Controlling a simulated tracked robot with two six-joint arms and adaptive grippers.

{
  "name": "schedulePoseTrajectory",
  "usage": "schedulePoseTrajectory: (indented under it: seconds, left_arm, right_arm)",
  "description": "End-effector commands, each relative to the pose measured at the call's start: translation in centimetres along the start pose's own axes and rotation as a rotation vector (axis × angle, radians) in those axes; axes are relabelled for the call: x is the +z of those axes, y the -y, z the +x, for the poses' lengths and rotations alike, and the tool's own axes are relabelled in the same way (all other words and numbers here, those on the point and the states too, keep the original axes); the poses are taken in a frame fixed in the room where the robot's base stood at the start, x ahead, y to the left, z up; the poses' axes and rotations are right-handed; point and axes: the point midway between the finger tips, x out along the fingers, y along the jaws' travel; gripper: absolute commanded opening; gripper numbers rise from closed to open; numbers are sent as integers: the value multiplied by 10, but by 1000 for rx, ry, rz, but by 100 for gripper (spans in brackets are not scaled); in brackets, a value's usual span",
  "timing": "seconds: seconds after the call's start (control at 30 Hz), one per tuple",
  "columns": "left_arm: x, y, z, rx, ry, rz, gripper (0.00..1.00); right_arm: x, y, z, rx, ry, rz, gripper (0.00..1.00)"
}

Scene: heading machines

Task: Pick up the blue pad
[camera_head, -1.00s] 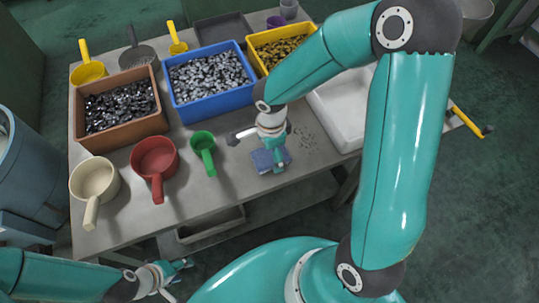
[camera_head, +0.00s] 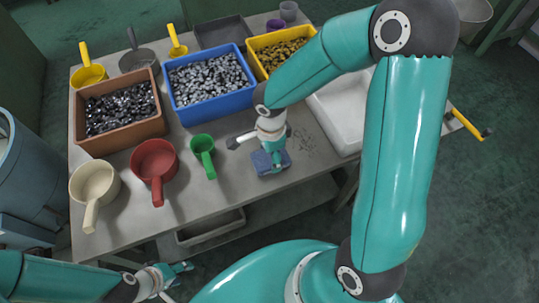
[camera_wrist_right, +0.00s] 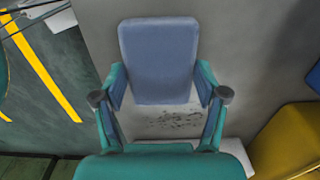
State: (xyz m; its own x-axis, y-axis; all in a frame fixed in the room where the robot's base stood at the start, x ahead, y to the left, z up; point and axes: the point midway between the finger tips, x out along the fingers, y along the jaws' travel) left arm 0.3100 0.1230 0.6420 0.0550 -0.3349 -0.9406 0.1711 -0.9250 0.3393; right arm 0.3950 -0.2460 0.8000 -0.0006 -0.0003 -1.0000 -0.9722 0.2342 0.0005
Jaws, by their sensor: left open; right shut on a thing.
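The blue pad (camera_head: 261,163) is a small flat rectangular block near the table's front edge, in the head view. It also shows in the right wrist view (camera_wrist_right: 160,60), straight ahead between the fingers. My right gripper (camera_head: 274,158) points down over the pad and is shut on it, one finger at each side in the wrist view. Whether the pad touches the table is hard to tell. My left gripper (camera_head: 183,273) is open and empty, low in front of the table.
A green scoop (camera_head: 202,143) and a red scoop (camera_head: 154,159) lie left of the pad. A blue bin (camera_head: 208,106) of metal parts stands behind, and a white tray (camera_head: 341,128) to the right. Dark specks (camera_wrist_right: 170,120) mark the table beside the pad.

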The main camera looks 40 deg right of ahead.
Motion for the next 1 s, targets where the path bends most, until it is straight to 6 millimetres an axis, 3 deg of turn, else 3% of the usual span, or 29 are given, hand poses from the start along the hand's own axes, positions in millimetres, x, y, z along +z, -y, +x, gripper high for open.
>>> schedulePoseTrajectory:
  seconds: [0.27, 0.37, 0.8, 1.0]
  left_arm:
    - [0, -1, -2, 0, 0, 0, 50]
    - [0, -1, -3, 0, 0, 0, 50]
    - [0, -2, -6, 0, 0, 0, 50]
    - [0, -3, -7, 0, 0, 0, 50]
  right_arm:
    - [0, 1, -27, -6, 1, 1, 37]
    - [0, 2, -46, -8, 1, 0, 37]
    - [1, 1, -162, -6, 3, -1, 37]
    - [1, 1, -190, -3, 1, -2, 37]
